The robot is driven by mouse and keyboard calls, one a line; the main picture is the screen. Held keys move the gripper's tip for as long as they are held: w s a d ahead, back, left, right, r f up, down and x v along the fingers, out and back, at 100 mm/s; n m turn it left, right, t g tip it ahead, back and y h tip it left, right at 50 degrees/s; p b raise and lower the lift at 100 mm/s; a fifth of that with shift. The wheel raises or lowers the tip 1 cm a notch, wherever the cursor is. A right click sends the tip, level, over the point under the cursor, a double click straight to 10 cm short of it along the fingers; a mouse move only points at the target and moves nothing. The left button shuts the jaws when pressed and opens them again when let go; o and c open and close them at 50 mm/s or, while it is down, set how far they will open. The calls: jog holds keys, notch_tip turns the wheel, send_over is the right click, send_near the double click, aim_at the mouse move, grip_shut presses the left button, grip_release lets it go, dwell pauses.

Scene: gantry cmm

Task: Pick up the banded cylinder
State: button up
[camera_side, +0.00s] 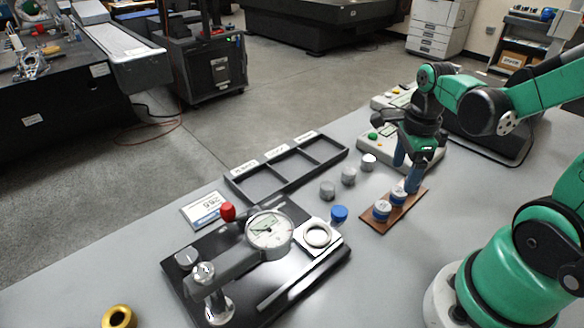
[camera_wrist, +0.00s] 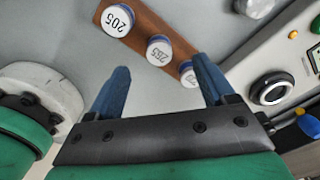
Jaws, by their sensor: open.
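Short cylinders with white numbered tops and blue bands stand in a row on a brown strip (camera_side: 371,221). In the side view I see a front one (camera_side: 382,210) and one behind it (camera_side: 398,194), with my gripper (camera_side: 406,173) over the far end. The wrist view shows three: one reading 205 (camera_wrist: 118,20), a middle one (camera_wrist: 159,50) and one (camera_wrist: 188,73) beside the right finger, partly hidden. My gripper (camera_wrist: 161,66) is open and empty, its blue fingers pointing down, the middle cylinder just past the gap between the tips. I cannot tell which one the task names.
Grey cylinders (camera_side: 348,176) stand left of the strip, near a black three-compartment tray (camera_side: 236,186). A blue-topped piece (camera_side: 339,214) and a dial gauge stand (camera_side: 268,230) are at the front left. A control box (camera_side: 375,138) lies behind my gripper.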

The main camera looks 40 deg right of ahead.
aim_at(400, 191)
jog(key=shift+s+d+f+m, duration=0.1)
jog(key=shift+d+f+m, duration=0.05)
jog(key=shift+f+m, duration=0.3)
jog(key=shift+f, duration=2.45)
grip_shut()
